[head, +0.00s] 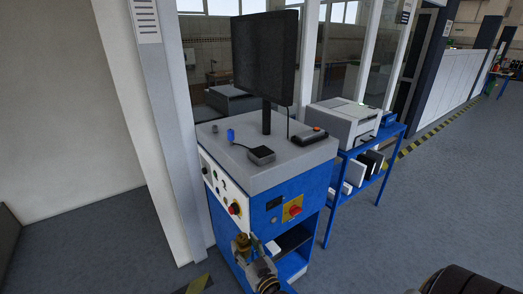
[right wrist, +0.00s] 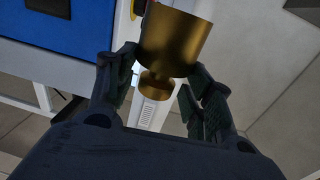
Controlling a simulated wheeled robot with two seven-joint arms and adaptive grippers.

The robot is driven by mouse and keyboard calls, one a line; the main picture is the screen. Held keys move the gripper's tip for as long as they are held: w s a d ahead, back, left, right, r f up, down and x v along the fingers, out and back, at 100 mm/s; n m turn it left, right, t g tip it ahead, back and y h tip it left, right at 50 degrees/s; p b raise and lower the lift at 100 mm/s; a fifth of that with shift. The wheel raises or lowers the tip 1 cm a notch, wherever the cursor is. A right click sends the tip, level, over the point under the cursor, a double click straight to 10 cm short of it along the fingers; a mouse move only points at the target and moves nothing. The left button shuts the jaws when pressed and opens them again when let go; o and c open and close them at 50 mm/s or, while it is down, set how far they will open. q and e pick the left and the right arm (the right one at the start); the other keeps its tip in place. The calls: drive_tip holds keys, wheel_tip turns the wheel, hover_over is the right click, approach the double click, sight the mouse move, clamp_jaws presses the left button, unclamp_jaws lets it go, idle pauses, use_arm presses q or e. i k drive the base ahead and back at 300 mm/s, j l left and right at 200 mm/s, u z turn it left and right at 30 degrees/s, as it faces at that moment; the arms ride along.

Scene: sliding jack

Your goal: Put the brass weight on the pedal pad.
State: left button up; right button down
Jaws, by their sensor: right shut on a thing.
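The brass weight (right wrist: 182,42) is a smooth golden cylinder with a narrower neck and a flared knob. In the right wrist view my right gripper (right wrist: 158,90) has its dark fingers on both sides of the neck and knob, shut on it. In the head view the weight (head: 241,244) shows small at the lower middle, in front of the blue cabinet, held up by my right gripper (head: 246,256). I cannot make out the pedal pad in either view. My left gripper is not in view.
A blue and grey cabinet (head: 262,178) bears a monitor (head: 266,55) and small devices. A red button (head: 295,210) is on its front. A blue shelf table (head: 345,190) with a printer (head: 343,120) stands to the right. A white pillar (head: 165,130) stands left. Open floor lies at right.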

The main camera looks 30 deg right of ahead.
sight(262, 151)
drive_tip(key=l+z, duration=0.2)
drive_tip(key=z, duration=0.25)
drive_tip(key=l+z, duration=0.15)
drive_tip(key=z, duration=0.3)
drive_tip(key=i+l+z, duration=0.1)
drive_tip(key=z, duration=0.35)
